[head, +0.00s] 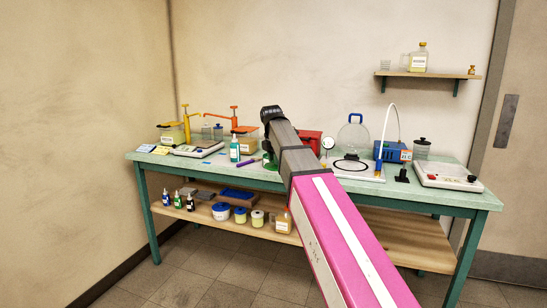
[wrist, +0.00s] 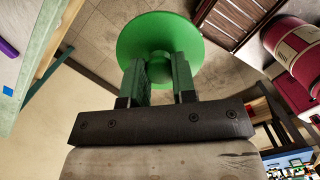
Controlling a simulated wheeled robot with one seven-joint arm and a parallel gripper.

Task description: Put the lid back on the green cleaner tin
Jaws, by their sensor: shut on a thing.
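A round green lid (wrist: 158,28) with a central knob is in the wrist view. My gripper (wrist: 160,72) is shut on its knob, and the disc lies beyond the fingertips. The lid is clear of the bench, with floor behind it in that view. In the head view my arm hides most of the gripper. A small green patch (head: 270,163) shows beside the arm over the bench. I cannot tell whether it is the lid or the tin. I cannot make out the open green tin with certainty in either view.
The green bench (head: 408,198) carries pump bottles, scales, a red box (head: 311,143) and a glass dome (head: 354,139).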

